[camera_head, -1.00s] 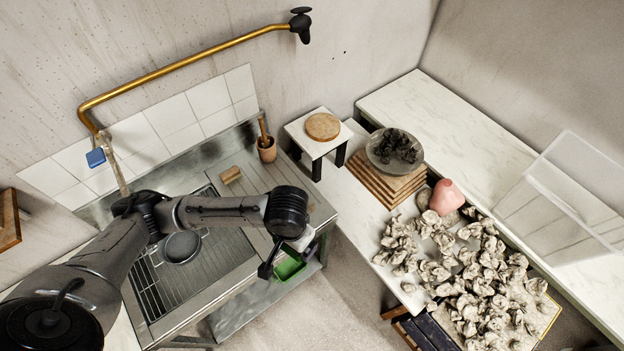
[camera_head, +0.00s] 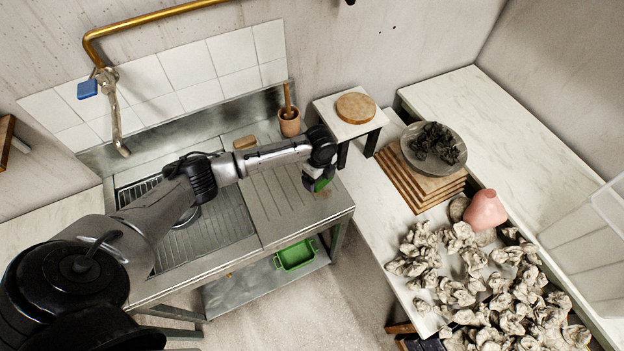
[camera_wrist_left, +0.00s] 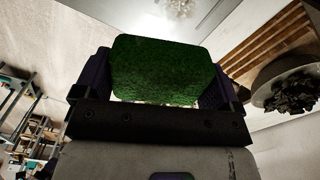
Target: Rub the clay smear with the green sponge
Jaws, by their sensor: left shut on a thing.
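My left gripper (camera_head: 314,178) is shut on the green sponge (camera_wrist_left: 165,70), which spans the space between its fingers in the left wrist view. In the head view only a small part of the sponge (camera_head: 321,185) shows under the gripper. The gripper is over the right end of the metal sink unit's ribbed drainboard (camera_head: 285,200). I cannot tell whether the sponge touches a surface. I cannot make out the clay smear clearly. My right gripper is not in view.
A mortar with a pestle (camera_head: 289,123) and a small white stand (camera_head: 357,127) are behind the gripper. A green tray (camera_head: 297,256) sits on the shelf below.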

